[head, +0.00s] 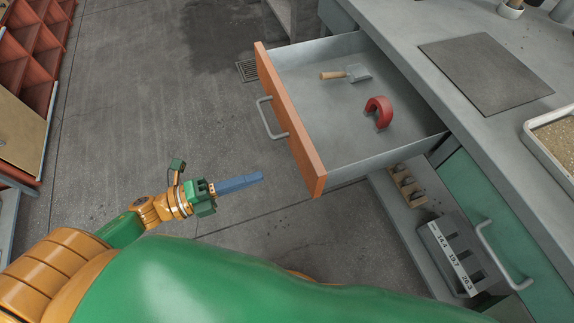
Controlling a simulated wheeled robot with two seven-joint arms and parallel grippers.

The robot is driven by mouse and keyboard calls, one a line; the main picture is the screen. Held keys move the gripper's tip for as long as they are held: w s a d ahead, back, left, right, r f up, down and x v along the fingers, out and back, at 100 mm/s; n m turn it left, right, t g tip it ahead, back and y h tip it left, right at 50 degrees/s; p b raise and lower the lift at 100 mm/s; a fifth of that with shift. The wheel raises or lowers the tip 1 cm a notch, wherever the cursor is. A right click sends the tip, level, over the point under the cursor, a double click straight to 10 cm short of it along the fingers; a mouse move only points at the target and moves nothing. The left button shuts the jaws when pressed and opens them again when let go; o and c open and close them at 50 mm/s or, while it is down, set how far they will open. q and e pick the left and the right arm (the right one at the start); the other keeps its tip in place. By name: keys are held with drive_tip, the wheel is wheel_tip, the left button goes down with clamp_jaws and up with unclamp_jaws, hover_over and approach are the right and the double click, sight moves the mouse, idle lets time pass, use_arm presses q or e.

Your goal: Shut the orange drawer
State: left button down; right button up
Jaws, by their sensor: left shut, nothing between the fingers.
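The orange drawer (290,118) is pulled far out from under the concrete bench (415,38). Its orange front carries a grey bar handle (268,119) and faces left. A red horseshoe-shaped piece (378,110) and a small scraper with a wooden handle (346,74) lie inside on the grey drawer floor. My left gripper (260,177) is shut and empty, its blue fingers pointing right. In the picture it is left of the lower end of the drawer front, apart from it. My right gripper is not in view.
A dark mat (485,72) and a tray of grainy material (556,140) lie on the bench top. A green front with a grey handle (507,262) and a grey slotted holder (440,256) are at lower right. Floor left of the drawer is clear.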

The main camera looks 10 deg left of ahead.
sight(302, 163)
use_arm(q)
drive_tip(key=x, duration=0.8)
drive_tip(key=shift+w+d, duration=0.1)
drive_tip(key=shift+w, duration=0.1)
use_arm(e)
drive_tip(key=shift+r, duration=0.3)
